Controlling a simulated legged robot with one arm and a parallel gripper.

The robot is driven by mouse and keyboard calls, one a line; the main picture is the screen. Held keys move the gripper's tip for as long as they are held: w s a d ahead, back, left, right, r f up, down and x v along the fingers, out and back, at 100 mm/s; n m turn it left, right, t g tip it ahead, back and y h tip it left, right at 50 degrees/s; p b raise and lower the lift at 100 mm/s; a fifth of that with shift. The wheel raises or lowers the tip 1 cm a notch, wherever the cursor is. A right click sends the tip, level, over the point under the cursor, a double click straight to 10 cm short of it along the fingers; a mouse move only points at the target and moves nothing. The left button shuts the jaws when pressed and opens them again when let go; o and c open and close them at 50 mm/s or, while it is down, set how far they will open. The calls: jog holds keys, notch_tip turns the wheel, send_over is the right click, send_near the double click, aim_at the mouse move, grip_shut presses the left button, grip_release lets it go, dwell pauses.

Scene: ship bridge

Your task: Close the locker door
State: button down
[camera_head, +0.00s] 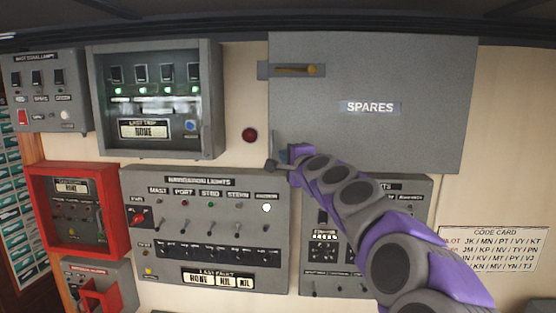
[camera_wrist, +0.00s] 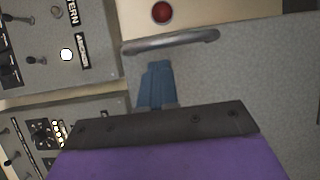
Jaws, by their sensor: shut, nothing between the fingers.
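The grey locker door (camera_head: 400,105) marked SPARES (camera_head: 370,107) is at the upper right of the head view. It looks flat to the wall or nearly so; I cannot tell if it is fully closed. A brass latch handle (camera_head: 297,70) lies horizontal on a plate at its upper left edge. My gripper (camera_head: 281,164) is by the door's lower left corner. In the wrist view its blue fingers (camera_wrist: 155,75) are together and empty, just short of a grey bar handle (camera_wrist: 170,43). I cannot tell whether they touch it.
A navigation lights panel (camera_head: 205,225) is below left of my gripper, and another switch panel (camera_head: 408,215) is partly behind my arm. A red button (camera_head: 250,135) is on the wall left of the locker. A red box (camera_head: 75,210) and a code card (camera_head: 492,250) flank the panels.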

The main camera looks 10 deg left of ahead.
jog(key=s+b, duration=0.2)
jog(key=s, duration=1.2)
jog(key=s+d+f+n+g+h+b, duration=0.1)
jog(key=s+f+n+g+b, duration=0.25)
jog(key=s+f, duration=0.45)
jog(key=s+d+f+n+g+b, duration=0.1)
jog(key=s+f+n+g+b, duration=0.2)
jog(key=f, duration=1)
jog(key=s+d+f+n+g+h+b, duration=0.1)
jog(key=s+d+f+n+g+b, duration=0.2)
jog(key=s+f, duration=0.5)
jog(key=s+d+f+n+g+h+b, duration=0.1)
jog(key=s+d+f+g+h+b, duration=0.1)
jog(key=s+d+f, duration=0.4)
jog(key=s+d+f+g+h+b, duration=0.2)
jog(key=s+d+f+b, duration=0.3)
jog(key=s+f, duration=0.5)
jog(key=s+d+f+n+g+h+b, duration=0.1)
jog(key=s+d+f+g+b, duration=0.3)
jog(key=f, duration=0.9)
jog(key=s+d+h, duration=0.1)
jog(key=s+d, duration=0.1)
jog(key=s, duration=0.2)
jog(key=shift+s+d+f+n+h, duration=0.2)
jog(key=shift+s+d+n+h, duration=0.1)
jog(key=shift+s+n+h, duration=0.1)
